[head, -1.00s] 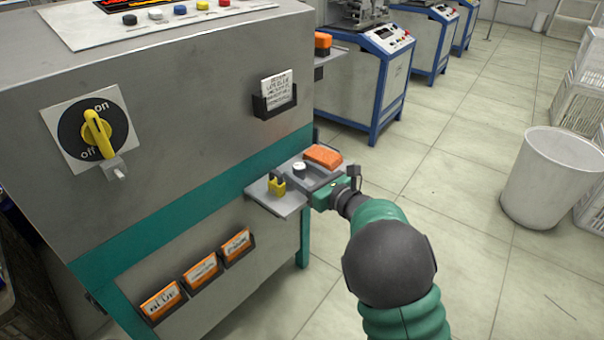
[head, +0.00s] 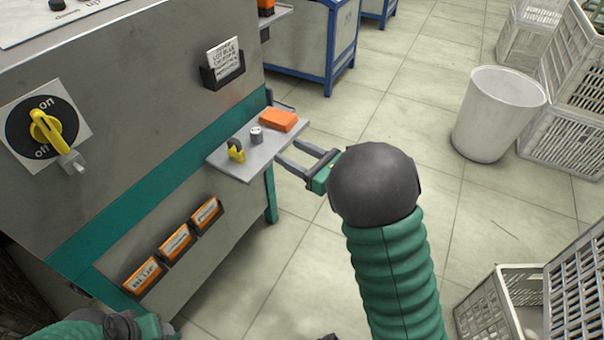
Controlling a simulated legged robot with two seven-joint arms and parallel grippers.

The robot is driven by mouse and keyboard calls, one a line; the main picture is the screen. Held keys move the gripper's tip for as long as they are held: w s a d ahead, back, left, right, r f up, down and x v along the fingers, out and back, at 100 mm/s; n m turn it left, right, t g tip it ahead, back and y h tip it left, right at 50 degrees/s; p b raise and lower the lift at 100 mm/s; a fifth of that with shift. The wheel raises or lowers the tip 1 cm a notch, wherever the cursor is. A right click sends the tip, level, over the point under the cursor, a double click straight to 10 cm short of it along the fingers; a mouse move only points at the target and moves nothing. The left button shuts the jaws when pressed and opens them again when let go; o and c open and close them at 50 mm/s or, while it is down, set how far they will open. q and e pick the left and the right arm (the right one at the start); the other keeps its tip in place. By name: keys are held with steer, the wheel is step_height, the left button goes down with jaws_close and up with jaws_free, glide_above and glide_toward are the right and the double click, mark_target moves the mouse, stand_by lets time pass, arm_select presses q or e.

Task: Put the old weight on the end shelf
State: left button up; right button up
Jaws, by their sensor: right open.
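A small grey metal weight (head: 256,134) stands upright on the grey end shelf (head: 232,165) that juts from the corner of the machine. It stands between a yellow clip-like piece (head: 236,150) and an orange block (head: 278,121), apart from both. I see no marking that tells whether it is the old one. My right gripper (head: 287,150) is open and empty just off the shelf's right edge, fingers pointing at the shelf, clear of the weight. Part of my left arm (head: 100,328) shows at the bottom left; its fingers are not seen.
The machine (head: 130,110) has a yellow on/off switch (head: 47,130), a card holder (head: 223,65) and several orange labelled boxes (head: 175,243) low on its front. A white bin (head: 498,115) and crates (head: 585,140) stand at the right. The floor between is clear.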

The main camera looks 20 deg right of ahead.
steer(key=s+d+f+m+g+h, duration=0.2)
steer(key=f+m+h, duration=0.2)
steer(key=m, duration=0.7)
steer(key=s+d+f+m+g+h, duration=0.15)
steer(key=f+m+h, duration=0.25)
steer(key=m, duration=0.7)
steer(key=s+a+f+m+g, duration=0.3)
steer(key=s+m+g, duration=0.1)
steer(key=s+m, duration=0.5)
steer(key=s+a+f+m+g, duration=0.3)
steer(key=s+a+m+g, duration=0.1)
steer(key=s+m, duration=0.6)
steer(key=shift+s+f+g, duration=0.2)
steer(key=shift+f+g, duration=0.15)
steer(key=shift+g, duration=0.3)
